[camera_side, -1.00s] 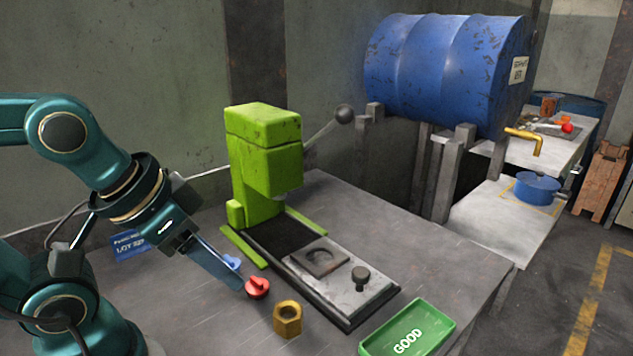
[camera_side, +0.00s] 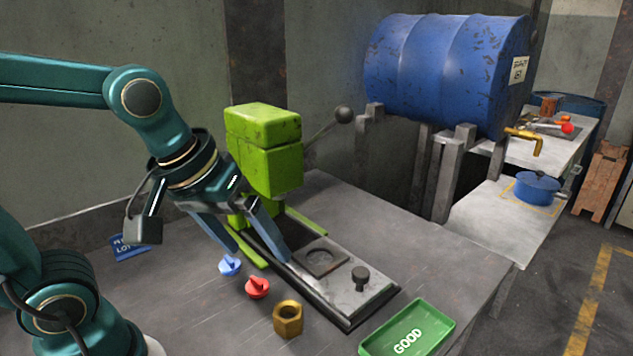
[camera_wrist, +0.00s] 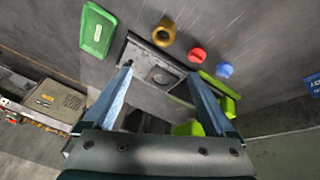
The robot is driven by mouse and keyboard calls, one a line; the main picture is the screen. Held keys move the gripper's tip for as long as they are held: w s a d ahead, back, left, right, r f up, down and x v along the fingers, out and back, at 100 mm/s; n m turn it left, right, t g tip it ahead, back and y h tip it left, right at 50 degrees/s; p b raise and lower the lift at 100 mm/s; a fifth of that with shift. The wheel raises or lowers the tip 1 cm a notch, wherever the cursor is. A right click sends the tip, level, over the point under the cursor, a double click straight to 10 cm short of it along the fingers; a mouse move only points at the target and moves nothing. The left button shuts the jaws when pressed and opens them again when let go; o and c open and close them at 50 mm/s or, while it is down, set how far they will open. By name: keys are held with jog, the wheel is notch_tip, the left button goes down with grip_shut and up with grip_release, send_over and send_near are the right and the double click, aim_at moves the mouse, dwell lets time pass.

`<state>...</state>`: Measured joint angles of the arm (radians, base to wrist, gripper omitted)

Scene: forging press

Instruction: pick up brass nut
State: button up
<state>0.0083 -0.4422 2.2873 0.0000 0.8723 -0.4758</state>
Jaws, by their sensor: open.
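The brass nut (camera_side: 288,319) is a hexagonal ring standing on the grey table, in front of the press's base plate and left of the green tray. In the wrist view the brass nut (camera_wrist: 164,33) shows at the top, beyond my fingertips. My gripper (camera_side: 264,254) is open and empty, above the table near the press and up and left of the nut. In the wrist view my gripper (camera_wrist: 158,70) has its two blue fingers spread wide, with the base plate seen between them.
A red knob-like piece (camera_side: 257,287) and a blue one (camera_side: 230,265) lie left of the nut. The green press (camera_side: 265,150) stands behind, with its base plate (camera_side: 345,300) and a dark peg (camera_side: 360,278). A green GOOD tray (camera_side: 408,330) sits at the front right.

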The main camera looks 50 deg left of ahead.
jog(key=w+f+n+g, duration=0.2)
jog(key=w+f+n, duration=0.1)
jog(key=w+f, duration=0.1)
jog(key=g, duration=0.2)
send_over(288, 311)
jog(key=d, duration=0.1)
jog(key=f, duration=0.5)
jog(key=shift+s+d+f, duration=0.1)
jog(key=shift+s+f, duration=0.1)
jog(key=shift+f, duration=0.15)
jog(key=shift+s+f+g, duration=0.25)
jog(key=shift+f+g, duration=0.15)
jog(key=shift+f, duration=2.6)
grip_shut()
